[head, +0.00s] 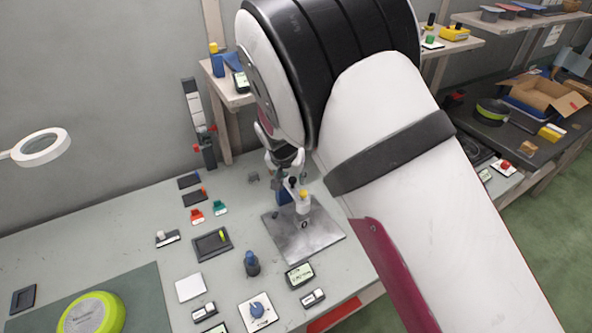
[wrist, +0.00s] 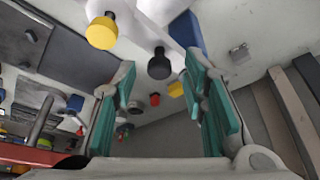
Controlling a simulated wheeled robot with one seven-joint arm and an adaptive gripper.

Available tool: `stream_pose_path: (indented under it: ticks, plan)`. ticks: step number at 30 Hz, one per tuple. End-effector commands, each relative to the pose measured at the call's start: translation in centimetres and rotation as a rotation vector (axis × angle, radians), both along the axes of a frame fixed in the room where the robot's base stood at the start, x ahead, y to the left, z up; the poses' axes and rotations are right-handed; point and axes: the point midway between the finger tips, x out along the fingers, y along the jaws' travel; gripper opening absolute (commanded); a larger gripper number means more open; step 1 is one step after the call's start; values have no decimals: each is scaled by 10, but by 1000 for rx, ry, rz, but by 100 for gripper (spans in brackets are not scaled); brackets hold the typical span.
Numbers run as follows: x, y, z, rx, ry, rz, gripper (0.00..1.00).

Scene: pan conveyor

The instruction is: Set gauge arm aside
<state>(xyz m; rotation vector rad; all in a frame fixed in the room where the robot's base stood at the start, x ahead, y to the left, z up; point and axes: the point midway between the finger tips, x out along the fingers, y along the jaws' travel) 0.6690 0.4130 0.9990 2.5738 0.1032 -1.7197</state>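The gauge stand stands on a grey metal plate (head: 325,240), with a blue body (head: 284,196), a white arm-like part (head: 303,206), a yellow knob (head: 304,193) and a black knob (head: 292,181). Which part is the gauge arm is not clear. My gripper (head: 288,166) is just above the stand, partly hidden by my arm. In the wrist view, its teal-padded fingers (wrist: 162,78) are apart. The black knob (wrist: 159,66) appears between them, with no visible contact. The yellow knob (wrist: 101,33) is outside them, to the left.
Small red (head: 196,216) and green (head: 220,208) items lie left of the plate. A dark tray (head: 212,252), a blue knobbed piece (head: 251,264) and a digital display (head: 299,275) are nearby. A lime-rimmed pan (head: 92,315) lies front left. Free table is at the left back.

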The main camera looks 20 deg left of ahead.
Motion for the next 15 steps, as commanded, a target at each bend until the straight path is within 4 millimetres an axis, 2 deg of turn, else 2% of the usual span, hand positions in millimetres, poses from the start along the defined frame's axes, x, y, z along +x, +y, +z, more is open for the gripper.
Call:
stream_pose_path:
  ticks: [10,11,15]
  plan:
    - [2,0,-4,0,0,0,39]
    - [2,0,-4,0,0,0,37]
    - [2,0,-4,0,0,0,5]
